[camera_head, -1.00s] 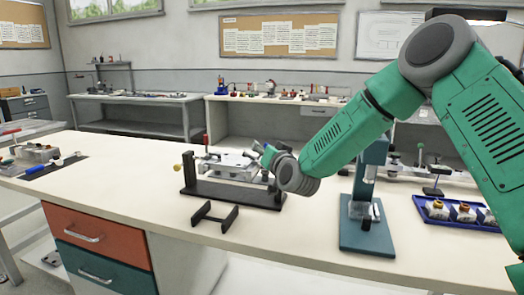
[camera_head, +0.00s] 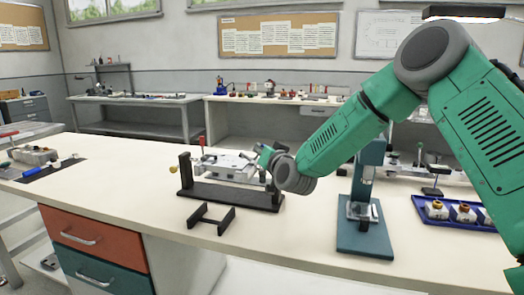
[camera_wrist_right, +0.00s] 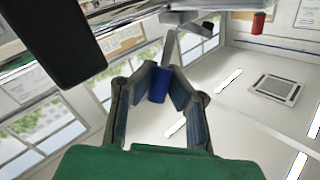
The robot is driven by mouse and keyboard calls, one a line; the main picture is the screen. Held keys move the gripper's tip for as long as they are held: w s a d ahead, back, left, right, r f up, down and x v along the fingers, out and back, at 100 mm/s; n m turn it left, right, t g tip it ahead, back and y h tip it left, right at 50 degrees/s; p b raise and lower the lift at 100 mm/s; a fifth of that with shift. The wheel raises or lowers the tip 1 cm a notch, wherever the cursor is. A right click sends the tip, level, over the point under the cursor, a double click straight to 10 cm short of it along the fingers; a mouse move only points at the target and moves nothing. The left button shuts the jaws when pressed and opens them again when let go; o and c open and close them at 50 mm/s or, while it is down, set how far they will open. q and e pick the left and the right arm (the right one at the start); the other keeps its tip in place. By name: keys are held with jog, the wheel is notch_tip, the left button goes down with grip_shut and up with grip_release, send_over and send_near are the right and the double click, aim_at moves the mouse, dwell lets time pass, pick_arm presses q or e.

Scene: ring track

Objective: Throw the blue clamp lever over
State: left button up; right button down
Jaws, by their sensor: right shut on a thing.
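The blue clamp lever (camera_wrist_right: 158,86) shows in the right wrist view as a short blue grip on a grey metal arm. It sits between the fingers of my right gripper (camera_wrist_right: 160,88), which is shut on it. In the head view my right gripper (camera_head: 262,156) is at the right end of the grey metal fixture (camera_head: 226,166) on the white bench. The gripper and wrist hide the lever there. My left gripper is in neither view.
A teal press (camera_head: 366,215) stands just right of my wrist. A blue tray (camera_head: 455,212) lies further right. The bench left of the fixture is mostly clear.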

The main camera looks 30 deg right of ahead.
jog(key=shift+a, duration=0.1)
jog(key=n+g+p, duration=0.1)
jog(key=p, duration=0.3)
jog(key=w+a+r+n+g+p, duration=0.1)
jog(key=n+g+p, duration=0.1)
jog(key=p, duration=0.3)
jog(key=shift+w, duration=0.15)
jog(key=shift+w+a+f+n+g+h+p, duration=0.25)
jog(key=shift+n+g+p, duration=0.3)
jog(key=shift+p, duration=0.75)
jog(key=shift+f, duration=0.1)
jog(key=c, duration=1.5)
grip_release()
